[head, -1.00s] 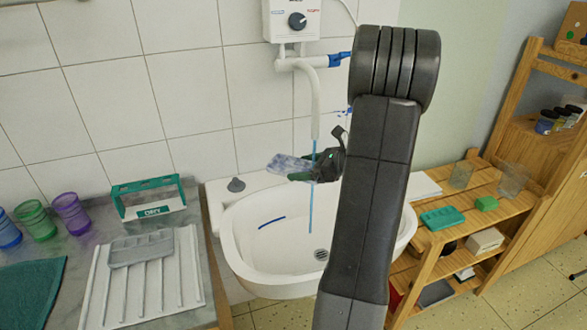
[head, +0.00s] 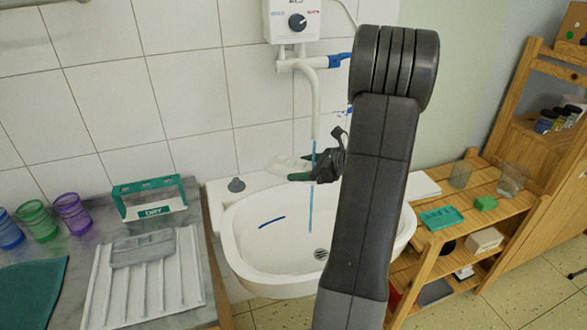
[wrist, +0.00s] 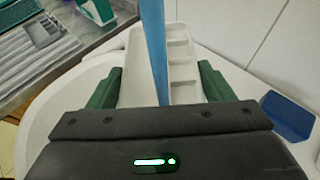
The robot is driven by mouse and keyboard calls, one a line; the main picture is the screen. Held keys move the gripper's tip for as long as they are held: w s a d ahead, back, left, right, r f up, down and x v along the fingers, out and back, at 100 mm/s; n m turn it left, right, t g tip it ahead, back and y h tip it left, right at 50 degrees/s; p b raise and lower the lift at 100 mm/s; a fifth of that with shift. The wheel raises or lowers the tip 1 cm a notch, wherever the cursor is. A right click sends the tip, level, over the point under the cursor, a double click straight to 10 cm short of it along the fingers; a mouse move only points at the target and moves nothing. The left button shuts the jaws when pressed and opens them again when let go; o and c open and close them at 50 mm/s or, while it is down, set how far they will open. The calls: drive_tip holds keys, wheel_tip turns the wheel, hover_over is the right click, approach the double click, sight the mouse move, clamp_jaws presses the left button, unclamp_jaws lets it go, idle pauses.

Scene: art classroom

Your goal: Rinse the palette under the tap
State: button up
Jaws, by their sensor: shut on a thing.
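The palette (wrist: 186,60), pale with several wells, is gripped between the green fingers of my gripper (wrist: 160,88). In the head view the palette (head: 287,162) is a small pale shape beside my gripper (head: 302,174), over the back of the white sink (head: 238,245). Blue water (head: 310,208) falls from the white tap spout (head: 316,100) past my gripper into the basin. In the wrist view the blue stream (wrist: 153,40) crosses in front of the palette. The palette looks mostly clean; its far side is hidden.
Left of the sink, a ridged white draining board (head: 100,285) holds a grey slab (head: 143,248). A wooden shelf (head: 430,250) is on the right. A blue streak (head: 271,221) marks the basin.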

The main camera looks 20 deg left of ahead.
drive_tip(key=shift+s, duration=0.1)
drive_tip(key=s+a, duration=0.3)
drive_tip(key=s, duration=0.4)
drive_tip(key=shift+a, duration=0.25)
idle(0.4)
idle(0.9)
drive_tip(key=s+a+r+p, duration=0.2)
drive_tip(key=s+r+p, duration=0.1)
drive_tip(key=s+r, duration=0.1)
drive_tip(key=shift+s, duration=0.25)
idle(0.5)
drive_tip(key=shift+a, duration=0.1)
idle(0.4)
